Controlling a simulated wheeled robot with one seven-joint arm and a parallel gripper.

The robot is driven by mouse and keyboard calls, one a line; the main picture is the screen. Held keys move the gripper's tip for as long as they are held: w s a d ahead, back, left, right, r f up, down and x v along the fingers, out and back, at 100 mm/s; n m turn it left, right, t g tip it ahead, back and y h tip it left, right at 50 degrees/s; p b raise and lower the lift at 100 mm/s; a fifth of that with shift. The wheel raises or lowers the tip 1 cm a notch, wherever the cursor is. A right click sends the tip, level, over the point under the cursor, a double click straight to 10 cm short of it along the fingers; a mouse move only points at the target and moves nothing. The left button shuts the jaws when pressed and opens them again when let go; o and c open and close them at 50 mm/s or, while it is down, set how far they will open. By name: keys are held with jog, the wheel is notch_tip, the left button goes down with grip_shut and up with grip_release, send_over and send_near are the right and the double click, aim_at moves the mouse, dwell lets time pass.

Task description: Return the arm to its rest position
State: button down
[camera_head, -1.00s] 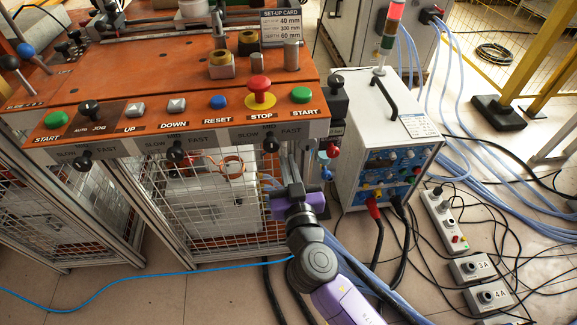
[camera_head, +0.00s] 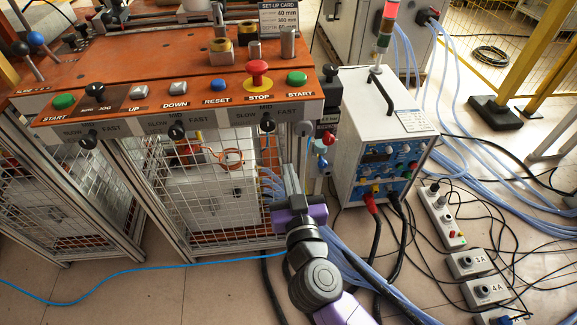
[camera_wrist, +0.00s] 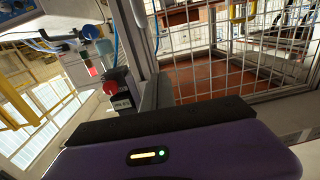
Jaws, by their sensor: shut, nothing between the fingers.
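My gripper (camera_head: 299,207) is in front of the right end of the bench, low beside its front leg. It is purple and dark, shut and empty. My arm reaches up to it from the bottom of the head view. In the wrist view its purple body and black edge (camera_wrist: 160,122) fill the lower part.
The orange bench (camera_head: 130,75) has a row of buttons, with a red STOP button (camera_head: 258,75). Mesh panels (camera_head: 215,205) close its front. A white power unit (camera_head: 385,120) stands to the right. Cables and a blue hose (camera_head: 130,273) lie on the floor.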

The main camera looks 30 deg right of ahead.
jog(key=v, duration=0.7)
jog(key=shift+b, duration=0.3)
jog(key=shift+w+a, duration=0.1)
jog(key=shift+a, duration=0.05)
